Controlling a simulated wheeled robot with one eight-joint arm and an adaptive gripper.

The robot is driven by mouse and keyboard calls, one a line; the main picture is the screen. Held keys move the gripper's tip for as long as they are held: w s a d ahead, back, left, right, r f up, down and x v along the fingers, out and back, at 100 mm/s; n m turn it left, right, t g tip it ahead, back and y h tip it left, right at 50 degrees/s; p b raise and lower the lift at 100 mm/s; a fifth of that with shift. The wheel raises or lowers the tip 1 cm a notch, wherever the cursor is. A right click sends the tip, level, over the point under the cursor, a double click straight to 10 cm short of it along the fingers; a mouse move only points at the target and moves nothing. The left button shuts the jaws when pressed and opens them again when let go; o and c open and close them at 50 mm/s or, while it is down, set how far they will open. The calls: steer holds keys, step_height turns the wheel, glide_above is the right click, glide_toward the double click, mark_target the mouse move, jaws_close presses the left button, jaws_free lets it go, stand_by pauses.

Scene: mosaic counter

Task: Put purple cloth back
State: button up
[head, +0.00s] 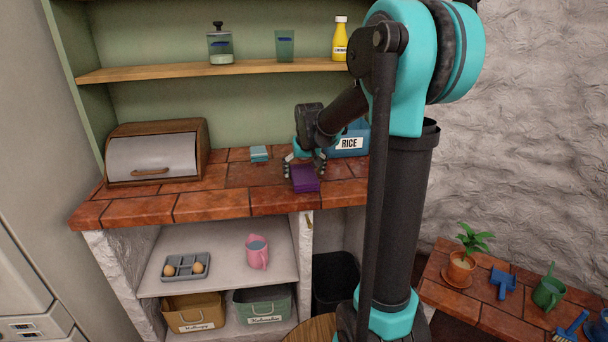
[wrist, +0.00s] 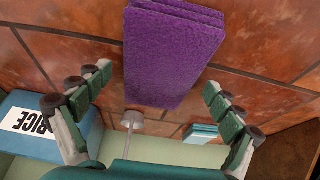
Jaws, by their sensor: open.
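The purple cloth (head: 305,179) lies folded on the red tiled counter, near its front edge in the head view. In the wrist view the purple cloth (wrist: 172,55) shows as a stack of folded layers. My gripper (head: 303,171) is just above and behind the cloth. In the wrist view my gripper (wrist: 158,92) is open, with one finger on each side of the cloth and a gap on both sides. The fingers hold nothing.
A blue RICE box (head: 350,144) stands right of my gripper. A small teal folded stack (head: 259,153) lies behind left, and a bread box (head: 156,152) stands at the counter's left. The shelf above (head: 180,72) holds a jar, a glass and a yellow bottle.

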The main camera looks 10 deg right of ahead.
steer(key=v, duration=1.1)
steer(key=s+d+f, duration=0.2)
steer(key=s+f, duration=0.8)
steer(key=s, duration=0.3)
steer(key=s+d+f, duration=0.2)
steer(key=s+f, duration=0.9)
steer(key=s, duration=0.2)
steer(key=shift+f, duration=0.3)
